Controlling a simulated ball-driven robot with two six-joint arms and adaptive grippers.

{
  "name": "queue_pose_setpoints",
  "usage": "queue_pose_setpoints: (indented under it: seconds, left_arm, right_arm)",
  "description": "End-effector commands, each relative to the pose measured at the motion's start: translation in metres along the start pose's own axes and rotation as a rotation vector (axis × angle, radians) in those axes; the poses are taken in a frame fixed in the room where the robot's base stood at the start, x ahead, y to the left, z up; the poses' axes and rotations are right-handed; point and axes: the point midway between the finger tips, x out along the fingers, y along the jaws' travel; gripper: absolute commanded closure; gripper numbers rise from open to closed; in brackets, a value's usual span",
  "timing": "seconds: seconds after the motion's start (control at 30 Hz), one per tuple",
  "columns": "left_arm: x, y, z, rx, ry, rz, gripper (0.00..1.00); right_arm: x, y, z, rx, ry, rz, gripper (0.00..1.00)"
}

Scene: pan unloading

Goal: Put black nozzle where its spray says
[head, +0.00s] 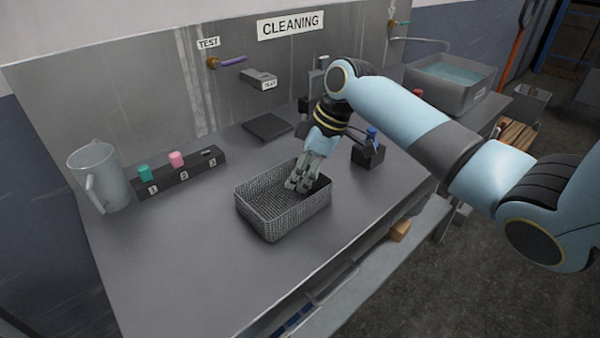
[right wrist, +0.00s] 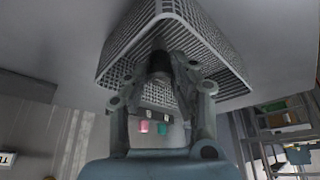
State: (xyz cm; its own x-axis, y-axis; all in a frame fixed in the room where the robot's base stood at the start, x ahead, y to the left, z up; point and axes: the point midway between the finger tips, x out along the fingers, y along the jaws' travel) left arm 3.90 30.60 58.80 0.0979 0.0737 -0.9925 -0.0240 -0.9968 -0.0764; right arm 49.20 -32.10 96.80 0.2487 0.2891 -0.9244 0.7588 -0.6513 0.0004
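My right gripper (head: 303,180) reaches down into a grey wire basket (head: 262,224) on the metal table. In the right wrist view, a black nozzle (right wrist: 159,66) lies between the fingers of my right gripper (right wrist: 163,70), against the basket mesh (right wrist: 118,50). The fingers are close around it, but whether they grip it is unclear. In the head view a dark shape (head: 321,187) shows beside the fingers inside the basket. A black rack (head: 180,180) at the left bears a green nozzle (head: 144,173) and a pink nozzle (head: 176,159), with small labels on its front. My left gripper is out of view.
A clear jug (head: 97,176) stands left of the rack. A dark block (head: 369,156) with a blue-topped item is right of the basket. A flat dark plate (head: 268,127) lies at the back. A water-filled sink (head: 452,86) is farther right. The table's front left is clear.

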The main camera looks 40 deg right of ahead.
Motion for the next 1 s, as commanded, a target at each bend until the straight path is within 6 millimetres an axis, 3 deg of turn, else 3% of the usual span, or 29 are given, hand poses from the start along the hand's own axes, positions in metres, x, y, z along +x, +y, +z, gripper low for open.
queue_pose_setpoints:
  seconds: [0.03,0.17,0.53,1.0]
  left_arm:
    - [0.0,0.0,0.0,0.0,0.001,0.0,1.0]
    - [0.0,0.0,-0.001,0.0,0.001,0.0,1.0]
    - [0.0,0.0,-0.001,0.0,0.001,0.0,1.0]
    - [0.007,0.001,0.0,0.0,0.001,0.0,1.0]
  right_arm:
    - [0.0,0.0,0.0,0.0,0.0,-0.001,0.71]
    - [0.0,0.0,0.0,0.0,0.0,-0.001,0.54]
    - [-0.008,0.001,-0.001,-0.002,0.0,0.002,0.54]
    - [-0.102,0.001,0.0,-0.002,-0.002,0.003,0.54]
